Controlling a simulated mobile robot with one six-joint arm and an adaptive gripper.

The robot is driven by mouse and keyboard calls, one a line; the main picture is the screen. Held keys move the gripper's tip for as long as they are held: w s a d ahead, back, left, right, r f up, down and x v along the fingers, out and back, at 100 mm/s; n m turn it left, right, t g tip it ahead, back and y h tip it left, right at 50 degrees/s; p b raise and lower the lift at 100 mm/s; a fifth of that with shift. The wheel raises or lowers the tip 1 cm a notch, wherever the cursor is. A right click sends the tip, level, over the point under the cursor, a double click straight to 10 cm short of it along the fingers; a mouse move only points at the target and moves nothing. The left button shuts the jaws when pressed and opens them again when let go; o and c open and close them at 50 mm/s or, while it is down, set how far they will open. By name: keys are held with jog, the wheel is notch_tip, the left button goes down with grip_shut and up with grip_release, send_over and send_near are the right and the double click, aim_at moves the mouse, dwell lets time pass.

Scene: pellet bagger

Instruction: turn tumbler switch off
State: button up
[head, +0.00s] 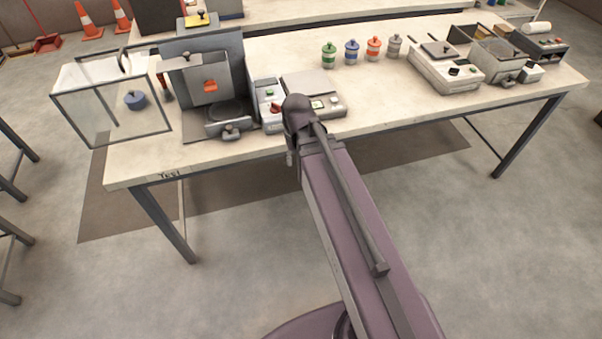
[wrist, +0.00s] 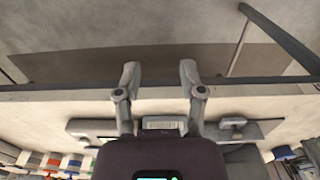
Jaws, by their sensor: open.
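A small pale control box (head: 268,94) stands on the table in the head view, with a green button (head: 269,93) and a red switch-like part (head: 276,107). I cannot tell which part is the tumbler switch, or its position. Beside the box is a flat scale-like unit (head: 326,104) with a small display. My arm covers part of this area, and my gripper's fingers are hidden there. In the wrist view my gripper (wrist: 160,72) is open and empty, its two fingers apart near the table's front edge (wrist: 55,92). A device with a pale label (wrist: 163,125) shows just behind them.
The grey bagger frame (head: 238,62) and a clear-walled case (head: 112,112) stand at the left. Several small coloured-band jars (head: 352,52) are at the back. More devices (head: 445,70) stand at the right. The table's front middle-right is clear.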

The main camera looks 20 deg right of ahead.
jog(key=shift+s+f+b, duration=0.2)
jog(key=shift+s+f, duration=0.1)
jog(key=shift+s, duration=0.6)
jog(key=shift+s+f+b, duration=0.2)
jog(key=shift+s+f, duration=0.1)
jog(key=shift+s, duration=0.6)
